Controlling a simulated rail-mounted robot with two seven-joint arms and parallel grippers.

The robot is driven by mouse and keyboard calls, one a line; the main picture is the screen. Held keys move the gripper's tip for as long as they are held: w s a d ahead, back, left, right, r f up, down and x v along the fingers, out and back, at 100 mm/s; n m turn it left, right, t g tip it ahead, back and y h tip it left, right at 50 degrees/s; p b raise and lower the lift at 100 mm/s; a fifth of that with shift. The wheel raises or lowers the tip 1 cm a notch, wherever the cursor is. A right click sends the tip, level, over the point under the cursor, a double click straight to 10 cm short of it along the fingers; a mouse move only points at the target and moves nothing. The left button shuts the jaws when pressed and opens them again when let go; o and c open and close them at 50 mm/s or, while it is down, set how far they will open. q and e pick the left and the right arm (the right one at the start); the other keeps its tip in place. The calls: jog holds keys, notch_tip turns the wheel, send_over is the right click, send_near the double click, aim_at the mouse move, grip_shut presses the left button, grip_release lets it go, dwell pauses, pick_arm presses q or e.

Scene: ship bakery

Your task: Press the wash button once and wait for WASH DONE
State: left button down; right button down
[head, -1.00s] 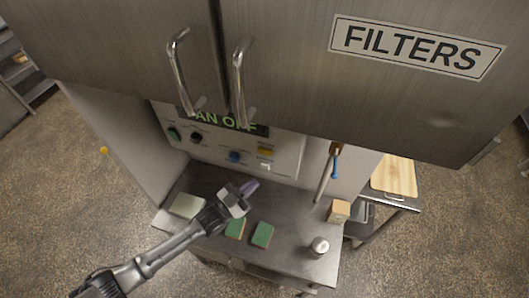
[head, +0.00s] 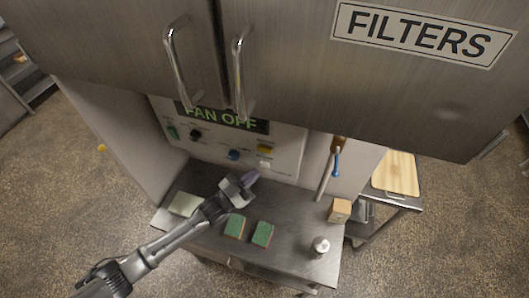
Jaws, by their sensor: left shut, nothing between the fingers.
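The control panel (head: 205,152) is on the wall under the cabinet, above the steel counter. Its display (head: 222,118) reads FAN OFF in green letters, partly covered by a cabinet handle. My right gripper is not in view.
Steel cabinet doors with a FILTERS sign (head: 421,35) and two handles (head: 178,62) overhang the panel. On the counter (head: 205,245) lie two green sponges (head: 235,226), a pale pad (head: 184,204), a wooden block (head: 340,210) and a metal canister (head: 319,247).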

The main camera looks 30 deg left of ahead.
aim_at(265, 149)
pick_arm(q)
jog(key=w+b, duration=0.1)
jog(key=w, duration=0.2)
jog(key=w+a+b, duration=0.1)
jog(key=w+b, duration=0.1)
jog(key=shift+w, duration=0.4)
dwell(0.5)
dwell(0.8)
jog(key=shift+w, duration=0.1)
dwell(0.5)
jog(key=shift+w+a+b, duration=0.1)
jog(key=shift+b, duration=0.25)
jog(key=shift+w, duration=0.25)
